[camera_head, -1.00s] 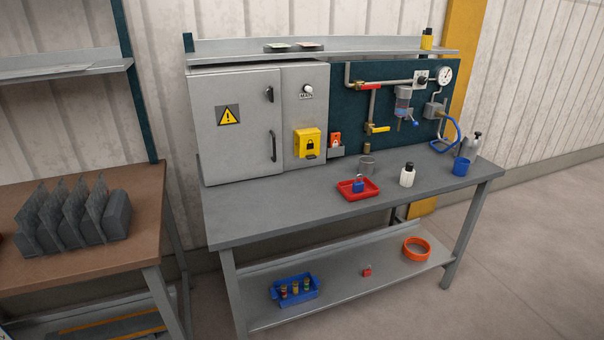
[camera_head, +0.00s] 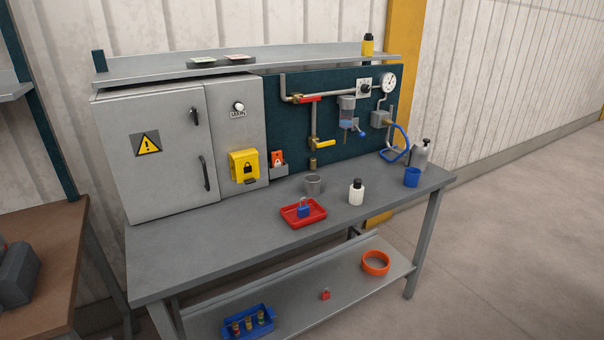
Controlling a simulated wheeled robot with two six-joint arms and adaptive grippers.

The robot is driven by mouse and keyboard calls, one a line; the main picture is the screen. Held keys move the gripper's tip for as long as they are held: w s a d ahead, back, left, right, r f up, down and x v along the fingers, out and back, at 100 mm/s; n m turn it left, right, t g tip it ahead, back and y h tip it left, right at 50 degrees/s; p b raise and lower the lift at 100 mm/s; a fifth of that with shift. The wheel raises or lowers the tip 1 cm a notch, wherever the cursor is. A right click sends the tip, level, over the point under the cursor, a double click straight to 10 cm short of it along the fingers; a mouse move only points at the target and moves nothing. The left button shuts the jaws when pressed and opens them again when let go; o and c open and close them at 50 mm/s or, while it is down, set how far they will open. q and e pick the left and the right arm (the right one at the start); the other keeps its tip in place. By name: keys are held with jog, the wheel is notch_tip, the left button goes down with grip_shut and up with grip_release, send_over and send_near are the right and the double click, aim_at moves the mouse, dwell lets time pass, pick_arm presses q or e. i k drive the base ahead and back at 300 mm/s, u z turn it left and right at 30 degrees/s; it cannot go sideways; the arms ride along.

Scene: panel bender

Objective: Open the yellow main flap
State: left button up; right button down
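A yellow flap (camera_head: 244,166) with a black padlock symbol sits on the narrow right-hand section of the grey cabinet (camera_head: 172,122). It is below a round switch (camera_head: 238,106) with a small label that seems to read MAIN. The flap looks shut, lying against the cabinet front, with a small dark piece (camera_head: 251,181) at its lower edge. Neither of my grippers is in view.
A brown table (camera_head: 52,255) stands left. Open floor lies in front and right.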

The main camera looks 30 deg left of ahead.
aim_at(247, 170)
jog(key=u, duration=0.05)
jog(key=i, duration=0.9)
jog(key=u, duration=0.4)
